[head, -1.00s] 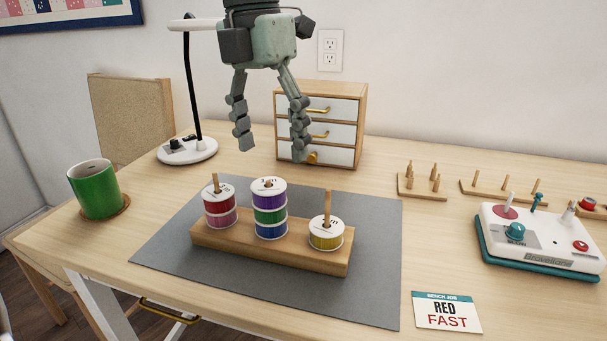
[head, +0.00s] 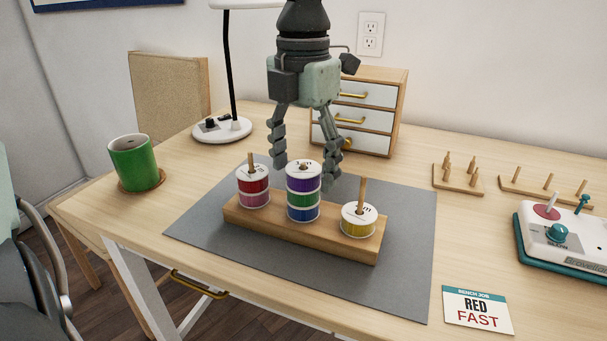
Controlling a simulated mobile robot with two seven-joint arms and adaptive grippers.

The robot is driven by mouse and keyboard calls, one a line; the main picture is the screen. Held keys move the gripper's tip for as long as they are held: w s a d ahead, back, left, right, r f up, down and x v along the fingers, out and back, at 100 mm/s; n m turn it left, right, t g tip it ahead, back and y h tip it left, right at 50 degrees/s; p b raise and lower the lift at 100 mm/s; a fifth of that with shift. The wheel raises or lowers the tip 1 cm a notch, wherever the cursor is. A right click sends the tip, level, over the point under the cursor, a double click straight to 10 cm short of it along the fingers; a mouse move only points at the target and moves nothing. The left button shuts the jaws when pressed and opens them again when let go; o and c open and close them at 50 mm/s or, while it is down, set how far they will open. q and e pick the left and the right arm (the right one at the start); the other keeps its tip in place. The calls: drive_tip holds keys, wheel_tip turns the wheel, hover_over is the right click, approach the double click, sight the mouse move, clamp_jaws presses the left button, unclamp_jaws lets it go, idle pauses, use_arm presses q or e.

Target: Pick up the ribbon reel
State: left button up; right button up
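A wooden stand (head: 300,237) with pegs holds the ribbon reels. On its left peg a red reel (head: 253,184) sits on a pink reel (head: 255,200). The middle stack has a purple reel (head: 304,182) on top, a green reel (head: 303,198) and a blue reel (head: 303,213) below. A yellow reel (head: 358,226) is alone on the right peg. My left gripper (head: 306,175) points down, open and empty, its fingers on either side of the middle stack's top in the picture. I cannot tell whether it touches a reel. My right gripper is not in view.
The stand is on a grey mat (head: 400,280).

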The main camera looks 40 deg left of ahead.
use_arm(q)
drive_tip(key=c, duration=1.1)
drive_tip(key=shift+o, duration=0.2)
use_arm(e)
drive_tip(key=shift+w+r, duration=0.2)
use_arm(q)
drive_tip(key=shift+r, duration=0.1)
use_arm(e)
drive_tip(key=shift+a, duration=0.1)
use_arm(q)
drive_tip(key=shift+r, duration=0.3)
wheel_tip(320, 180, up, 4)
drive_tip(key=shift+f, duration=0.2)
drive_tip(key=s+a+r, duration=0.6)
drive_tip(key=s, duration=0.4)
drive_tip(key=shift+r, duration=0.3)
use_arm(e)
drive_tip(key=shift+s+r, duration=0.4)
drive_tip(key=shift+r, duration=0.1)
